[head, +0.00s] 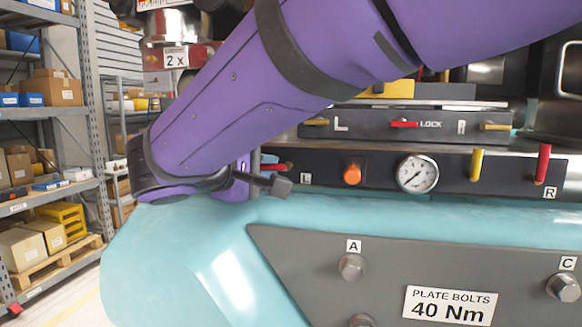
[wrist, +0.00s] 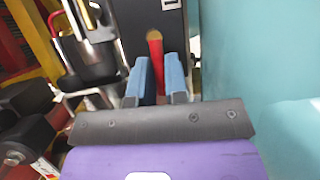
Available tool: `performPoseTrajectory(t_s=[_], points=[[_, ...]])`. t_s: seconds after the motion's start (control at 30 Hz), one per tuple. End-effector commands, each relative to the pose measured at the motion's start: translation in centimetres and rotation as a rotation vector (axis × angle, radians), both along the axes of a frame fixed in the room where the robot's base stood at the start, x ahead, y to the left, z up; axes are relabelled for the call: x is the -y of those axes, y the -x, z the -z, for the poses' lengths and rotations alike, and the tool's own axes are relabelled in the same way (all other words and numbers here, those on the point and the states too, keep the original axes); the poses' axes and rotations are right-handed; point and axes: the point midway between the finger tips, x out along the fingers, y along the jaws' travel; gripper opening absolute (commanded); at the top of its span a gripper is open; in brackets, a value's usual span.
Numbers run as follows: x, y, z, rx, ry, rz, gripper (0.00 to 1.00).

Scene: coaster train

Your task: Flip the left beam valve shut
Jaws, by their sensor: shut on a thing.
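The left beam valve is a red handle (head: 281,167) at the left end of the dark beam panel, beside the L label (head: 305,179). In the head view only a short part of it shows beyond my arm, and it looks roughly level. In the wrist view the red handle (wrist: 156,50) runs between the two blue fingers. My gripper (wrist: 158,75) is shut on it, with one finger on each side. In the head view my purple arm hides most of the gripper and the far left end of the panel.
The panel also carries an orange button (head: 352,173), a gauge (head: 417,173), a yellow lever (head: 476,163) and an upright red lever (head: 542,165) by the R label. A teal body with a grey bolt plate (head: 380,250) lies below. Storage shelves (head: 45,120) stand at left.

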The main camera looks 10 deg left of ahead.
Motion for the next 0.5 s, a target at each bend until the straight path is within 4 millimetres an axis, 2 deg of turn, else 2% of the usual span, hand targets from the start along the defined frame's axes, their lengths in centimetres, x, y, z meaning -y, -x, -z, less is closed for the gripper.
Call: performPoseTrajectory(t_s=[0.27, 0.5], points=[[0.03, 0.04, -0.22, 0.004, -0.063, -0.001, 0.00], [0.22, 0.00, -0.82, 0.016, -0.227, 0.000, 0.00]])
